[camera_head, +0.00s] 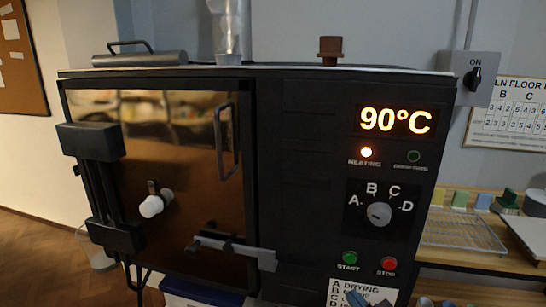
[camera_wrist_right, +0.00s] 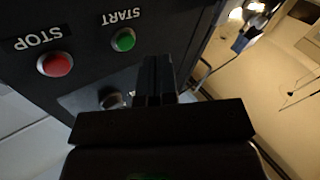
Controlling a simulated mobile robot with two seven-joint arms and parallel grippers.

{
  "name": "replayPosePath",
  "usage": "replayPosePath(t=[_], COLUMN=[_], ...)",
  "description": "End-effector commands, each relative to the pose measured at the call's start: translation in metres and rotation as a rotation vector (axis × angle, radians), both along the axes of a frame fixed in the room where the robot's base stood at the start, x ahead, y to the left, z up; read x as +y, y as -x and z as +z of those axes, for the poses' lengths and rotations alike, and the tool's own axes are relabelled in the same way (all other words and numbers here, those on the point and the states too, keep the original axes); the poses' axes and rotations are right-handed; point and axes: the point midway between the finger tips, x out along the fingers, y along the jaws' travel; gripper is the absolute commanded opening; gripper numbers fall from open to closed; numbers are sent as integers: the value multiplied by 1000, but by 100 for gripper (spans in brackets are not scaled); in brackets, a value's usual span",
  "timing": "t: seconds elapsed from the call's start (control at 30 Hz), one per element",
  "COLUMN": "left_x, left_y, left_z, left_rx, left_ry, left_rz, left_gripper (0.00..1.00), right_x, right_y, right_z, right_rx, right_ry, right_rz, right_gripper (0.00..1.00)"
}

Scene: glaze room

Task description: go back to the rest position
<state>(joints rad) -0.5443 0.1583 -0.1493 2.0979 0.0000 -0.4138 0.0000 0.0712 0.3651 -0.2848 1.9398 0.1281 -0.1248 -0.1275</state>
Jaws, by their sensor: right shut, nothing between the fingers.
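My right gripper (camera_wrist_right: 154,68) shows in the right wrist view with its dark fingers together and nothing between them. It is in front of the black kiln panel, near the green START button (camera_wrist_right: 123,40), and appears apart from it. In the head view, only a small grey-blue part of what looks like my right gripper (camera_head: 358,298) shows at the bottom edge, over the white program label (camera_head: 340,289). My left gripper is not in view. The kiln (camera_head: 300,190) display reads 90°C and the orange HEATING lamp (camera_head: 366,152) is lit.
The kiln door (camera_head: 190,120) is shut, with a latch bar (camera_head: 235,252) across its lower right. The red STOP button (camera_head: 389,264) and program dial (camera_head: 379,214) are on the panel. A shelf with a wire rack (camera_head: 460,232) stands at right. Open floor (camera_head: 35,255) shows at left.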

Motion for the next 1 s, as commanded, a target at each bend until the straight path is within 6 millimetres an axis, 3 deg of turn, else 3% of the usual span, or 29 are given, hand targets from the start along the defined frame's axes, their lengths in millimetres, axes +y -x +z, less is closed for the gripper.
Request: replayPosePath(t=[0.27, 0.6, 0.8, 1.0], left_x=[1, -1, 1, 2], left_y=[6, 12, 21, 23], left_z=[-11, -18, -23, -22], left_rx=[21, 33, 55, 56], left_ry=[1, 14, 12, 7], left_rz=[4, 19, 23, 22], left_gripper=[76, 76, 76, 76], right_x=[-32, -80, -90, -92], right_y=[55, 177, 230, 246], right_z=[-66, -150, -176, -184], right_rx=[265, 580, 677, 706], right_ry=[-44, -80, -94, -92], right_rz=[-146, -364, -425, -436], right_gripper=[0, 0, 0, 0])
